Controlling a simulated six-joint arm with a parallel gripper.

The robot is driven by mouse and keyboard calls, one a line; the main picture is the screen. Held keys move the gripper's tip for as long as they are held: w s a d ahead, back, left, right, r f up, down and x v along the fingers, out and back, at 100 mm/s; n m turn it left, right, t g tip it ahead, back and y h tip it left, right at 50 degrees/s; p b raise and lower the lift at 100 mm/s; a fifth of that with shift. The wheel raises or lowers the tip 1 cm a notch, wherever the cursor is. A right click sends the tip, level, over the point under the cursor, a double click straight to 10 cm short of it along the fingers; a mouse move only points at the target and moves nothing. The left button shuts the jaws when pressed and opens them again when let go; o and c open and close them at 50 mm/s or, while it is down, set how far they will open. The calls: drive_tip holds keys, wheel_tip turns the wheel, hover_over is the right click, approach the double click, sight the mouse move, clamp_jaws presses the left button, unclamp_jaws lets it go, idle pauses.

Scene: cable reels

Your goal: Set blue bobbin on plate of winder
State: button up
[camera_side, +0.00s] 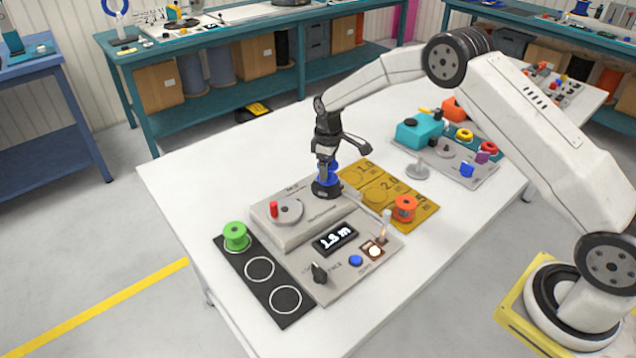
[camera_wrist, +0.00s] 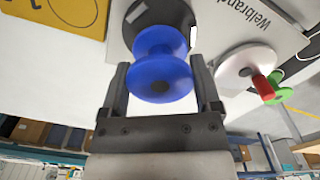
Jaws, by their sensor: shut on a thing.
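The blue bobbin (camera_wrist: 160,68) is between the two fingers of my gripper (camera_wrist: 158,78) in the wrist view, and the gripper is shut on it. In the side view a bit of the blue bobbin (camera_side: 333,168) shows beneath my gripper (camera_side: 327,170). The winder (camera_side: 275,236) is a grey box with a crank disc and red knob on its left. Its dark round plate (camera_side: 326,190) lies directly under the bobbin, and the plate (camera_wrist: 122,32) shows behind the bobbin in the wrist view. I cannot tell whether bobbin and plate touch.
A green bobbin (camera_side: 236,236) stands on a black strip (camera_side: 262,292) with white rings. An orange bobbin (camera_side: 404,207) stands on a yellow numbered mat (camera_side: 378,190). A control panel (camera_side: 345,262) is in front. The table's left side (camera_side: 190,180) is clear.

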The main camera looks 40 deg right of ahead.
drive_tip(key=shift+f, duration=0.15)
drive_tip(key=shift+f, duration=1.05)
drive_tip(key=o, duration=1.1)
drive_tip(key=shift+c, duration=0.2)
drive_tip(key=shift+r, duration=4)
